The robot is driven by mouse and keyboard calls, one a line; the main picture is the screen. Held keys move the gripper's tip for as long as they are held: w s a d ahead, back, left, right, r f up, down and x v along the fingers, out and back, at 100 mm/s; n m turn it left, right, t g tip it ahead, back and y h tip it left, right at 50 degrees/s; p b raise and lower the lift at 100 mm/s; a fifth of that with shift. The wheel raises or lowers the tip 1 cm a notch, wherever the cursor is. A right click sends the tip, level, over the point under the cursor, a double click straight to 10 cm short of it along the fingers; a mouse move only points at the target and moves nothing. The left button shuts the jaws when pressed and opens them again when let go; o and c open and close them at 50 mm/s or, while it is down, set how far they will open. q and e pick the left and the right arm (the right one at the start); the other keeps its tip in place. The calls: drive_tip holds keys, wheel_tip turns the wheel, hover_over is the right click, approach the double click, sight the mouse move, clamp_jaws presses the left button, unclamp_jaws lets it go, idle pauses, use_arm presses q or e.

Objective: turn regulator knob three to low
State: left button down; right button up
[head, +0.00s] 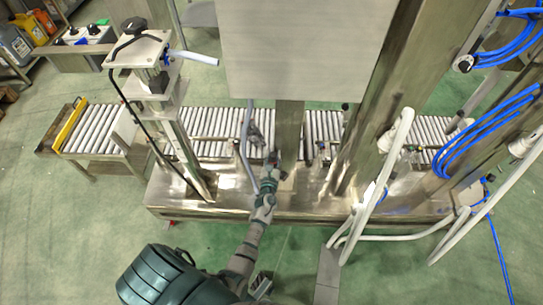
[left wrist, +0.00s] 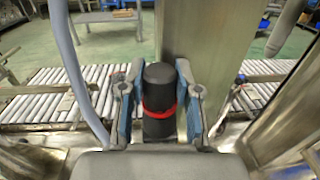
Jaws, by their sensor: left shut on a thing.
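In the left wrist view a black knob with a red ring (left wrist: 158,100) stands upright between the two fingers of my left gripper (left wrist: 160,95). The fingers are shut on its sides. In the head view my left gripper (head: 271,160) is at the machine's front ledge, by the foot of a steel column (head: 289,125). The knob is mostly hidden there by the gripper. I cannot read any marking or setting on the knob. My right gripper is not clearly seen.
A roller conveyor (head: 92,128) runs behind the steel base ledge (head: 330,205). A grey hose (head: 246,150) hangs just left of my left gripper. White hoses (head: 390,165) and blue tubes (head: 500,125) hang at the right. The green floor in front is mostly clear.

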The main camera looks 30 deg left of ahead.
use_arm(q)
drive_tip(key=shift+a+r, duration=0.1)
drive_tip(key=shift+a, duration=0.1)
drive_tip(key=c, duration=1.1)
unclamp_jaws()
drive_tip(key=o, duration=0.3)
drive_tip(key=shift+s+d, duration=0.1)
drive_tip(key=v, duration=1.1)
drive_tip(key=shift+s, duration=0.45)
